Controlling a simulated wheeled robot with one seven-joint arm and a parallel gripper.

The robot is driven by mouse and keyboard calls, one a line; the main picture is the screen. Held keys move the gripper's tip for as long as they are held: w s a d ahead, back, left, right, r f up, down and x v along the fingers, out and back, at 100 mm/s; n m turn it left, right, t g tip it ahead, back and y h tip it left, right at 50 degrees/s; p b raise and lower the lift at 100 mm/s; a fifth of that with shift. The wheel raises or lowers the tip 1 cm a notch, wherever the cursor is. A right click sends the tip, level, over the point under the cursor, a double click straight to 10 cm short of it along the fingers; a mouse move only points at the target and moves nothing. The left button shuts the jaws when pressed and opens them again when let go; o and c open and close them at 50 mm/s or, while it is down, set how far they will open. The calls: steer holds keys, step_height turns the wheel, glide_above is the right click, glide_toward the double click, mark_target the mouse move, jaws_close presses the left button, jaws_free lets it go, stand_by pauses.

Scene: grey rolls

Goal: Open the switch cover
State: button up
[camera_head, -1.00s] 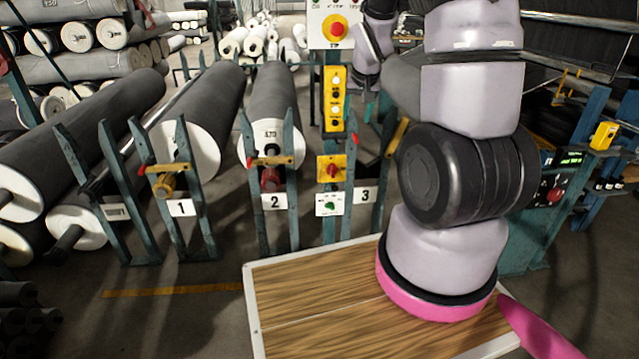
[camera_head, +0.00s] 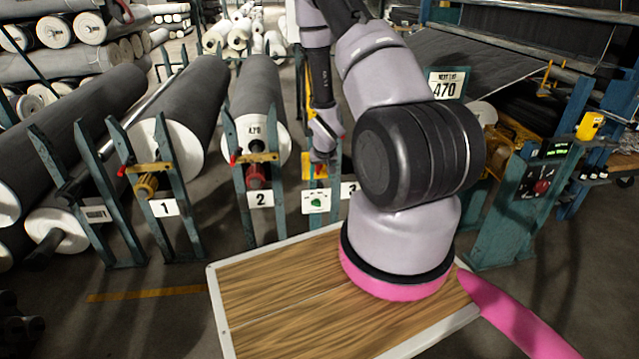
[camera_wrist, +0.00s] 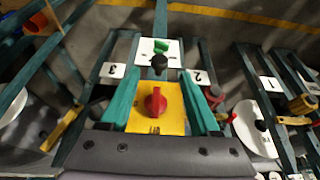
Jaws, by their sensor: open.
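A white plate with a green part (camera_head: 316,201) is on the post between signs 2 and 3. In the wrist view, this plate (camera_wrist: 147,48) lies just beyond my fingertips, with a dark round knob at its near edge. A yellow switch box (camera_wrist: 172,118) with a red rotary knob (camera_wrist: 155,103) shows between my two green fingers. My gripper (camera_wrist: 159,75) is open and holds nothing. In the head view, my gripper (camera_head: 324,150) is in front of the yellow box and hides most of it. I cannot make out a separate switch cover or any contact.
Green posts stand on both sides of the plate, with sign 2 (camera_head: 261,199) to its left. Grey rolls (camera_head: 258,95) lie behind. A wood-topped surface (camera_head: 290,290) is in the foreground. A control stand (camera_head: 535,190) is at the right.

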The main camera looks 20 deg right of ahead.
mark_target(320, 184)
steer(key=x, duration=0.5)
jaws_close()
stand_by(1.4)
